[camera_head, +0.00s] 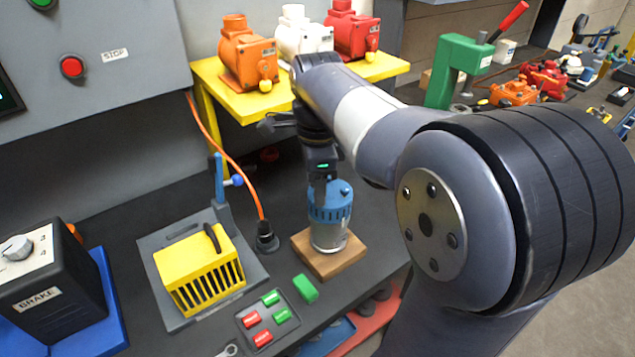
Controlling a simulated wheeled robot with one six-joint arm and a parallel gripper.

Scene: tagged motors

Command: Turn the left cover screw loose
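A motor (329,232) with a blue slotted cap and a silver body stands upright on a square wooden block (347,262) on the dark bench. My arm comes in from the right and bends down over it. My gripper (321,192) points down at the top of the blue cap, in front of part of it. The fingers are small and dark here. I cannot tell whether they touch the cap or are open or shut. The cover screws cannot be made out; the gripper hides part of the cap's top.
A yellow slotted housing (197,272) on a grey base and a black brake box (48,285) stand left. A yellow shelf (222,91) behind holds orange, white and red motors. An orange cable (226,160) runs to a black socket. Red and green tags (252,319) lie in front.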

